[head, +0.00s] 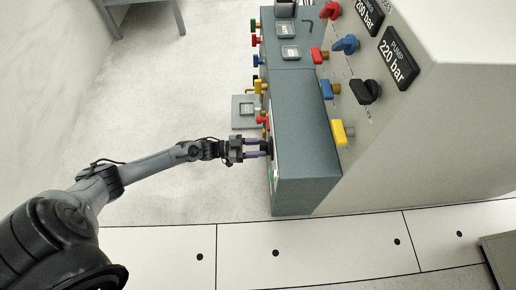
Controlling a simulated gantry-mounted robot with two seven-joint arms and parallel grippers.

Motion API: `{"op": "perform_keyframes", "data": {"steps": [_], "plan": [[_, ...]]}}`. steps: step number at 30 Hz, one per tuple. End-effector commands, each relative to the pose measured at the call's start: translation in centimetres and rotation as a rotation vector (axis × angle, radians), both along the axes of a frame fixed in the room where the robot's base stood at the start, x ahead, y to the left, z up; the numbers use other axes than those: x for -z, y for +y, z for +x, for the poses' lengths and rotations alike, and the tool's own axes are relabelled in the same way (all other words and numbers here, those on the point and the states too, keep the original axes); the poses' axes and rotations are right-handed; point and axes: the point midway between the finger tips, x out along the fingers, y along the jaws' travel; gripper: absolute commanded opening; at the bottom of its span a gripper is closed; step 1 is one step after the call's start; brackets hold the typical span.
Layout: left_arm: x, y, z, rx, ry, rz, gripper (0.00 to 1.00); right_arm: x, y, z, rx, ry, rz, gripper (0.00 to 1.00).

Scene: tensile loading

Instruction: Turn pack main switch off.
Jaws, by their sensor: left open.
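My left arm reaches in from the lower left. My left gripper (259,148) is open, with its two purple fingers pointing right at the left-facing front of the grey-green cabinet (305,133). The fingertips are at or very near that front face, close to a dark part that shows only as a sliver at its edge. Whether they touch it cannot be told. The front face is seen almost edge-on, so the pack main switch cannot be made out. A small red handle (262,121) sticks out just above the gripper. My right gripper is not in view.
Yellow (260,86), blue and green handles stick out of the cabinet front farther up. A large pale console (440,130) with coloured knobs and pressure displays (398,60) stands to the right. A grey plate (243,112) lies left of the cabinet.

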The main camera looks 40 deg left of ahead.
Motion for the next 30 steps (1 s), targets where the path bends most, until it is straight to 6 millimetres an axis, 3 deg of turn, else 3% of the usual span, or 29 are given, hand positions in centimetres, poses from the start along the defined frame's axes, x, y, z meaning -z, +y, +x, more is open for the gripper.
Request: {"op": "perform_keyframes", "data": {"steps": [9,18,30], "plan": [[-0.01,-0.18,0.11,0.000,0.001,-0.001,0.45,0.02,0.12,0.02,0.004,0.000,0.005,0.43],[0.01,-0.17,0.10,0.000,0.001,-0.001,0.00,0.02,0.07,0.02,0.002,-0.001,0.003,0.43],[-0.03,-0.18,0.07,0.000,-0.031,0.032,0.00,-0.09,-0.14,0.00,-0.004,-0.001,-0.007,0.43]]}}
